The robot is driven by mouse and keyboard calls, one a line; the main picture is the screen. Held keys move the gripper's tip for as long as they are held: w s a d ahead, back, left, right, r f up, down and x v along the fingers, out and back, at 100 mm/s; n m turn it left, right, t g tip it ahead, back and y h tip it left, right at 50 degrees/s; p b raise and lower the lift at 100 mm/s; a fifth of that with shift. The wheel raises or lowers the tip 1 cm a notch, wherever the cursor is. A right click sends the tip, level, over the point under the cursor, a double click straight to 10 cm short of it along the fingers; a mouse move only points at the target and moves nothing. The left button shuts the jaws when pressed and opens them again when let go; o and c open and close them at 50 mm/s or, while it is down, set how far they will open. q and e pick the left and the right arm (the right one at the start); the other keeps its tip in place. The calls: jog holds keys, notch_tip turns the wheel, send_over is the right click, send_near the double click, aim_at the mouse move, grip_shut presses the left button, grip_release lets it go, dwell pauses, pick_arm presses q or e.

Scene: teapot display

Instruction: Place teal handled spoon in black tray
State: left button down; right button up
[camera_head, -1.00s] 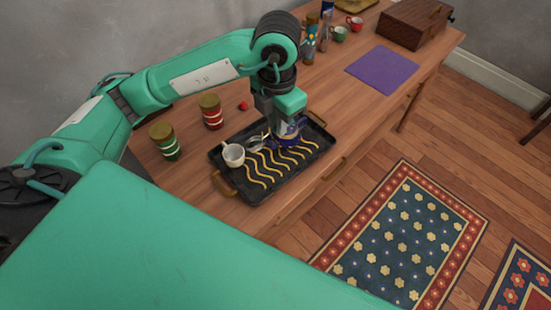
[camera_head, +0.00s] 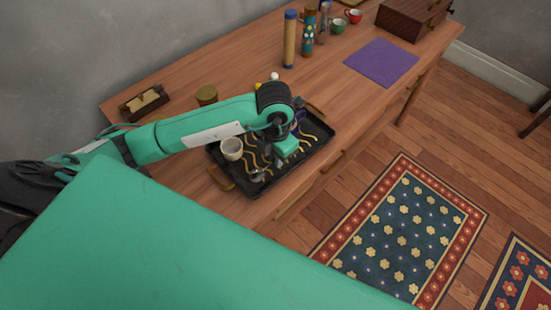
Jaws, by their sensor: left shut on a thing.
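The black tray (camera_head: 325,141) with wavy yellow lines and brass handles lies near the table's front edge. My left gripper (camera_head: 259,173) points down over the tray's front left part, close to its surface. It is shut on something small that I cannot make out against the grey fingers. No teal handle can be told apart from my teal arm, so I cannot say for sure where the spoon is. A white cup (camera_head: 231,148) stands at the tray's left. A dark blue item (camera_head: 299,117) shows partly behind my wrist. My right gripper is out of view.
My left arm crosses above the table's left part and hides what lies under it. A lidded jar (camera_head: 206,95) stands behind it. Tall bottles (camera_head: 290,40) stand at the back. A purple mat (camera_head: 382,62) and a wooden box (camera_head: 408,20) lie right. Table (camera_head: 345,100) between is clear.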

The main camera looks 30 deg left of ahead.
pick_arm(q)
notch_tip(320, 180, down, 2)
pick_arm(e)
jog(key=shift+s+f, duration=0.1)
pick_arm(q)
jog(key=c, duration=1.4)
grip_release()
jog(key=shift+f, duration=0.1)
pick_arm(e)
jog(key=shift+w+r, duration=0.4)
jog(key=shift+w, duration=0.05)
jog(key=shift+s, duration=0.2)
